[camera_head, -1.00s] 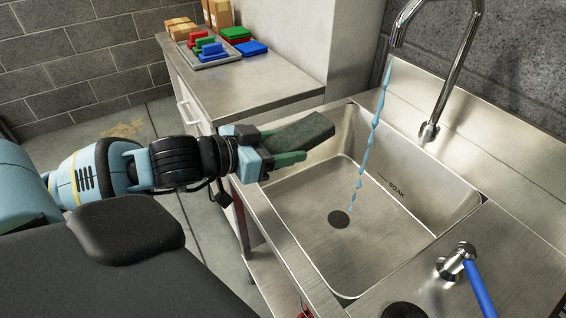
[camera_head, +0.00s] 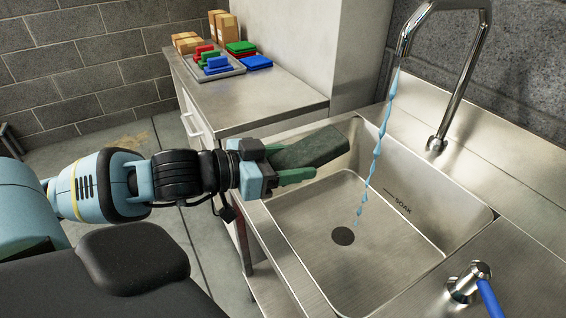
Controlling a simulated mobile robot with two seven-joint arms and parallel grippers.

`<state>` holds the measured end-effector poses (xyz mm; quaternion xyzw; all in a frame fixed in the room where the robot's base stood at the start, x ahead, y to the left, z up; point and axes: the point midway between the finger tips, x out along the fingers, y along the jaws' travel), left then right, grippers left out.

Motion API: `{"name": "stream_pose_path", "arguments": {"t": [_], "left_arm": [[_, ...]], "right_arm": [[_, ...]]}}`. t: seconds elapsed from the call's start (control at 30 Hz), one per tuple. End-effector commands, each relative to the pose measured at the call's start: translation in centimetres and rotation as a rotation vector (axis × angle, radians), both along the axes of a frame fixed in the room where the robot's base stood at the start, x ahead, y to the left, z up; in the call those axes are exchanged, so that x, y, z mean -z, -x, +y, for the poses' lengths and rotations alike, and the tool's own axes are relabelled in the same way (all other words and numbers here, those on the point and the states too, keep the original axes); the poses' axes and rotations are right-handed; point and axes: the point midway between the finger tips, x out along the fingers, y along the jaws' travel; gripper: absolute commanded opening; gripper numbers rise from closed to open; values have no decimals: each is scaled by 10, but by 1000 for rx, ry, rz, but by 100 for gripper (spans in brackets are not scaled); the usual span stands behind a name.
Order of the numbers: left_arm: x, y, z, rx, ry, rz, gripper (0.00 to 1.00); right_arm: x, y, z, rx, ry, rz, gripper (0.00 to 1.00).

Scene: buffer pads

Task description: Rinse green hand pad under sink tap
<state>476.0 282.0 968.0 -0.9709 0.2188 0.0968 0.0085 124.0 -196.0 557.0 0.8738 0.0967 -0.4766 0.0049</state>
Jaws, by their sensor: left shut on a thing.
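My left gripper (camera_head: 282,172) is shut on a dark green hand pad (camera_head: 312,148). It holds the pad over the left part of the sink basin (camera_head: 420,232), above its floor. The curved metal tap (camera_head: 462,75) stands at the back right of the basin. A blue water stream (camera_head: 378,145) falls from its spout toward the drain (camera_head: 343,236). The pad is to the left of the stream and apart from it. My right gripper is not in view.
A lever with a blue handle (camera_head: 488,298) stands on the counter at the lower right. A steel counter (camera_head: 262,102) behind bears a grey tray (camera_head: 232,72) of red, green and blue pads, stacked green and blue pads, and cardboard boxes (camera_head: 222,28). The basin floor is clear.

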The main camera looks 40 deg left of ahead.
Motion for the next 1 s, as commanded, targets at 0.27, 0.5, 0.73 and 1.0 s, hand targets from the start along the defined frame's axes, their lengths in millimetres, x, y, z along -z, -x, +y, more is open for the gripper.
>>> {"name": "stream_pose_path", "arguments": {"t": [0.27,0.5,0.73,1.0], "left_arm": [[-6,-26,-11,-1,2,-8,27],[-6,-53,-25,0,2,-7,27],[0,-79,-37,-1,1,-2,27],[0,-104,-48,-1,0,-1,27]], "right_arm": [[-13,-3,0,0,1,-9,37],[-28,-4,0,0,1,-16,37],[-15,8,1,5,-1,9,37],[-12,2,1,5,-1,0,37]]}}
